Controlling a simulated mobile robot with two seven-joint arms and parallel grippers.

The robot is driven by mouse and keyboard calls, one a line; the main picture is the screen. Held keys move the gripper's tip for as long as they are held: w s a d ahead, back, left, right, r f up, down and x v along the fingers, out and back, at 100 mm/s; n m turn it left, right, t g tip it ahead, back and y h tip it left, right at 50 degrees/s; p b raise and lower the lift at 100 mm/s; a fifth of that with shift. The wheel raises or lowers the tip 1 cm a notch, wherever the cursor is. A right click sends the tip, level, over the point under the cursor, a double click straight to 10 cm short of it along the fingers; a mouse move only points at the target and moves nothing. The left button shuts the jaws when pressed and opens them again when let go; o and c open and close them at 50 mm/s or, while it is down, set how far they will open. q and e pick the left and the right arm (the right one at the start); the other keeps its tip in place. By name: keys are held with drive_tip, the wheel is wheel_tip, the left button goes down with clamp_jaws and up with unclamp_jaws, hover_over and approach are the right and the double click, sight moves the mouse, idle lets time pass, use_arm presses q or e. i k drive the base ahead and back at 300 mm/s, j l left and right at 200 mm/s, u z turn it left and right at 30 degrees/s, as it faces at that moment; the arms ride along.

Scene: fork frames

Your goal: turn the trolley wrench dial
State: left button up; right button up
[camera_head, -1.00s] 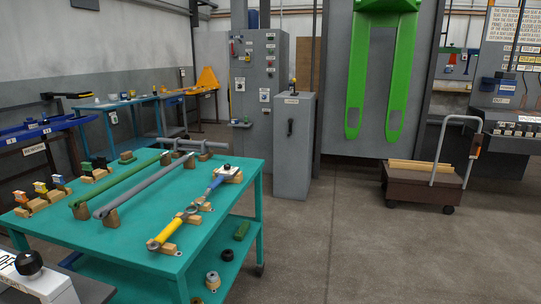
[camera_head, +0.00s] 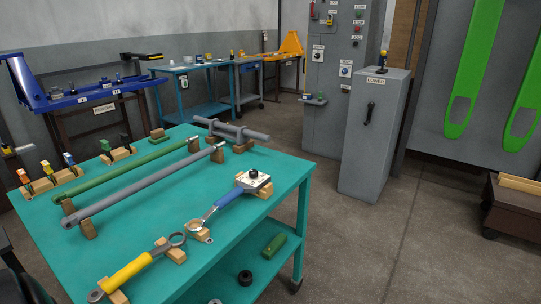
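The teal trolley (camera_head: 150,223) stands in front of me and fills the lower left of the head view. A wrench with a blue handle (camera_head: 229,195) lies on its top, resting on wooden blocks. At its far right end is a pale square head with a dark round knob, which looks like the dial (camera_head: 253,174). Its near end has a metal ring. A yellow-handled wrench (camera_head: 127,271) lies nearer to me on blocks. Neither of my grippers shows in this view.
Green (camera_head: 130,175) and grey (camera_head: 140,189) bars lie on the trolley behind the wrenches. A grey cabinet marked LOWER (camera_head: 369,140) stands beyond its right side. A blue bench (camera_head: 190,91) is at the back. The floor (camera_head: 400,255) right of the trolley is clear.

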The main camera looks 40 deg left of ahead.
sight(252, 174)
drive_tip(key=i+l+u, duration=0.1)
drive_tip(key=i+u, duration=0.35)
drive_tip(key=i+l+u, duration=0.2)
drive_tip(key=i+u, duration=0.15)
drive_tip(key=u, duration=0.15)
drive_tip(key=i+l+u, duration=0.45)
drive_tip(key=k+j, duration=0.1)
